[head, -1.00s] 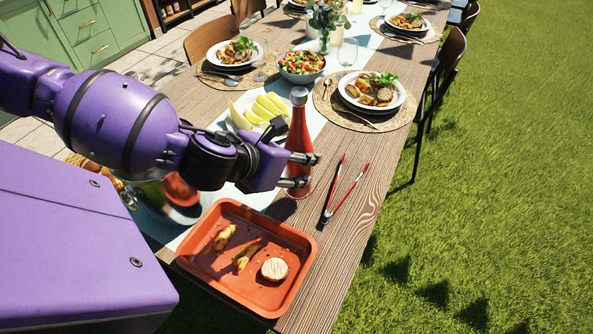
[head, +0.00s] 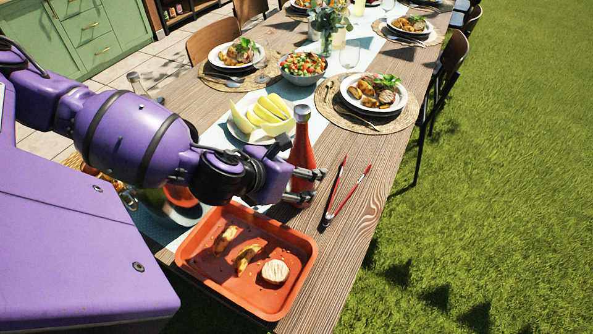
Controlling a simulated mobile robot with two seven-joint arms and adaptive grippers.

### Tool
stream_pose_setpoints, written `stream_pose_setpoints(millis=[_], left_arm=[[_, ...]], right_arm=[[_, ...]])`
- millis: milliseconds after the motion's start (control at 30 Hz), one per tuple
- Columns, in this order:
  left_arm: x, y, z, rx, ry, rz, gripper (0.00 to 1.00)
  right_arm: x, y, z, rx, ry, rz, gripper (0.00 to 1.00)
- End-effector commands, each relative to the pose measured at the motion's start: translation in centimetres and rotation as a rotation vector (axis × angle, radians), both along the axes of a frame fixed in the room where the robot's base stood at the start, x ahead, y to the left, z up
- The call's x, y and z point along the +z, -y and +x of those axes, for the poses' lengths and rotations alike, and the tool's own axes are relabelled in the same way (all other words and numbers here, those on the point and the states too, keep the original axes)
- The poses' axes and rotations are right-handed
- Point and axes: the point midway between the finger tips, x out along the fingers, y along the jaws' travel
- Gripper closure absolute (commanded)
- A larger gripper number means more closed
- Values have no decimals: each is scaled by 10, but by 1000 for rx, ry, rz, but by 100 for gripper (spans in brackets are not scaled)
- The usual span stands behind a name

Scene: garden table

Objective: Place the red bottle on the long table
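The red bottle (head: 302,146), with a grey cap, is upright above the near right part of the long wooden table (head: 355,222). My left gripper (head: 307,185) comes in from the left. Its two fingers cross the lower half of the bottle, and it is shut on it. The bottle's base is at or just above the table top; I cannot tell if it touches. The fingers hide part of the lower body. My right gripper is not in view.
An orange tray (head: 212,273) with food pieces is just below the bottle. Red-tipped tongs (head: 345,193) lie to its right. A plate of melon slices (head: 262,115) is up and left of it. A set plate (head: 374,92) and salad bowl (head: 303,68) stand farther back.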

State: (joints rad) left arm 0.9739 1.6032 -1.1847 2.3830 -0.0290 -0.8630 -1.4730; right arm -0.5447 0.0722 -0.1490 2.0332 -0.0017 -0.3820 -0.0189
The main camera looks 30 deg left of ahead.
Motion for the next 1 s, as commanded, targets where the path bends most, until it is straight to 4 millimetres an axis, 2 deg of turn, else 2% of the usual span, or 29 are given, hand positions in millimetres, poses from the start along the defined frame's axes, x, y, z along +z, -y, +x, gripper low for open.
stream_pose_setpoints(millis=[233, 433, 567, 700, 833, 1000], left_arm=[[3, -1, -2, 1, 0, 1, 29], [23, -6, -26, 0, -1, 4, 29], [50, -9, -49, -1, 5, 4, 29], [66, -12, -64, 0, 8, 1, 29], [76, -14, -77, -1, 8, 2, 29], [80, -15, -88, -2, 4, 2, 29]], right_arm=[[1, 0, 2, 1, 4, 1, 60], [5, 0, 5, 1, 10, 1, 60], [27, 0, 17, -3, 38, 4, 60], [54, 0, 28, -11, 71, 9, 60], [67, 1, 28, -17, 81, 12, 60], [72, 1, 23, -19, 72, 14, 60]])
